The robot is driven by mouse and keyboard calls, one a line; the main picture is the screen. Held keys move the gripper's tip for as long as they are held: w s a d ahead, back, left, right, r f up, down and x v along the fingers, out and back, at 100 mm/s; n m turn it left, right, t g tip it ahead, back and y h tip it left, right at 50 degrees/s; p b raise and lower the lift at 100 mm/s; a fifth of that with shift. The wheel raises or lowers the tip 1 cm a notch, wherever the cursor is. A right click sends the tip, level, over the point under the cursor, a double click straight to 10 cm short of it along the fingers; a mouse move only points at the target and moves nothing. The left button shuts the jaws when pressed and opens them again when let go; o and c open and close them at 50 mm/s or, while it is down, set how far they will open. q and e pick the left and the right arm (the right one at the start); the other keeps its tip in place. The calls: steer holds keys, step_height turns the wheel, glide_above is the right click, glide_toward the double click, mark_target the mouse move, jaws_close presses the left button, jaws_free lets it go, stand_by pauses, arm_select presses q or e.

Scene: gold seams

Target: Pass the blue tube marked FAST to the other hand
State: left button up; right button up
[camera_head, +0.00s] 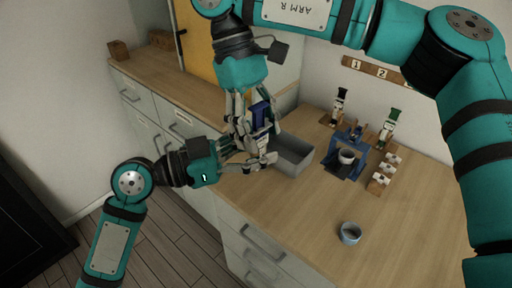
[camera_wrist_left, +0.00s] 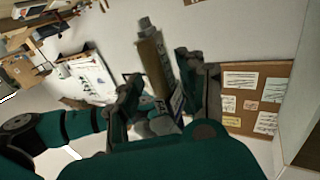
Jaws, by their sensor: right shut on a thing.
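The blue tube (camera_head: 261,115) is in the head view, between the fingers of my right gripper (camera_head: 256,128). That gripper points down from the top and is shut on the tube. My left gripper (camera_head: 248,155) comes from the left just below the right fingers, and its fingers look spread. In the left wrist view, a brownish tube-like thing with a grey end (camera_wrist_left: 152,60) stands between the spread left fingers (camera_wrist_left: 163,95), with a small blue patch beside it. I cannot tell whether the left fingers touch it. No FAST marking is readable.
A grey open bin (camera_head: 292,154) sits on the wooden counter (camera_head: 300,225) behind the grippers. A blue stand (camera_head: 342,170) holds a white cup (camera_head: 347,156). Green-topped items (camera_head: 387,130) stand nearby. A blue-grey cup (camera_head: 350,233) is near the front, with clear counter around it.

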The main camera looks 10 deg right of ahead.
arm_select(q)
steer(key=c, duration=0.7)
steer(key=shift+s, duration=0.1)
jaws_close()
arm_select(e)
steer(key=shift+w, duration=0.1)
steer(key=o, duration=1.2)
steer(key=shift+o, duration=0.2)
steer(key=shift+r, duration=0.1)
